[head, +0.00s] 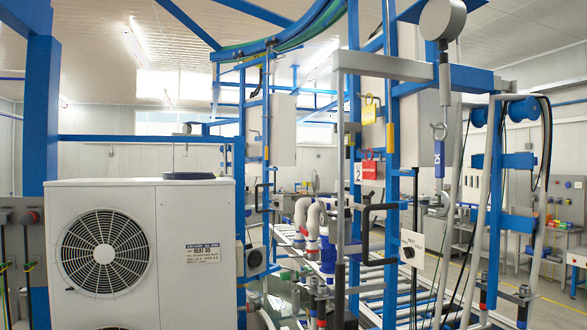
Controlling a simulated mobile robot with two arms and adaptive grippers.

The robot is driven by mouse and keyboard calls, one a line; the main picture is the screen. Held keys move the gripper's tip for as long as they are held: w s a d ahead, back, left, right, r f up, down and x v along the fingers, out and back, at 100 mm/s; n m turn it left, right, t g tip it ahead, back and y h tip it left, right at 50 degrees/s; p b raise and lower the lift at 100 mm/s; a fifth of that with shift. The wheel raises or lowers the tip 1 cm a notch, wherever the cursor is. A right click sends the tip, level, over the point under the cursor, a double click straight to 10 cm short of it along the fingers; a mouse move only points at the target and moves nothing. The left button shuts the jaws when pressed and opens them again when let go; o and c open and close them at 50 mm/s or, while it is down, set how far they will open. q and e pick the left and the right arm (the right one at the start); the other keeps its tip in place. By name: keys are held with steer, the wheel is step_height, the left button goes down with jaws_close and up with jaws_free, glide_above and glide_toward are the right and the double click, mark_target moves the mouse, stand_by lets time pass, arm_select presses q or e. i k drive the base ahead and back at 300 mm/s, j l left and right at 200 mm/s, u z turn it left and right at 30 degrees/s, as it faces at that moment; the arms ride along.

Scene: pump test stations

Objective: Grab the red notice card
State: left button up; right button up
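A small red notice card (369,171) hangs upright on the blue frame at the middle right of the head view. A dark hook or clip shows at its top edge. It hangs below a yellow card (369,113) and just right of a white plate marked "2" (358,173). Neither of my grippers is in view, so nothing is seen touching the red card.
A large white fan unit (140,250) fills the lower left. Blue posts (388,215), a grey metal post and crossbar (385,66), and a hanging hook with a blue block (439,160) crowd around the card. Open floor (555,305) shows at lower right.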

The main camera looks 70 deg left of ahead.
mark_target(369, 167)
steer(key=u, duration=1.75)
steer(key=i+j+z, duration=0.15)
steer(key=z, duration=0.3)
steer(key=i+j+z, duration=0.1)
steer(key=z, duration=0.3)
steer(key=j+z, duration=0.3)
steer(key=z, duration=0.15)
steer(key=j+z, duration=0.3)
steer(key=z, duration=0.15)
steer(key=i, duration=0.05)
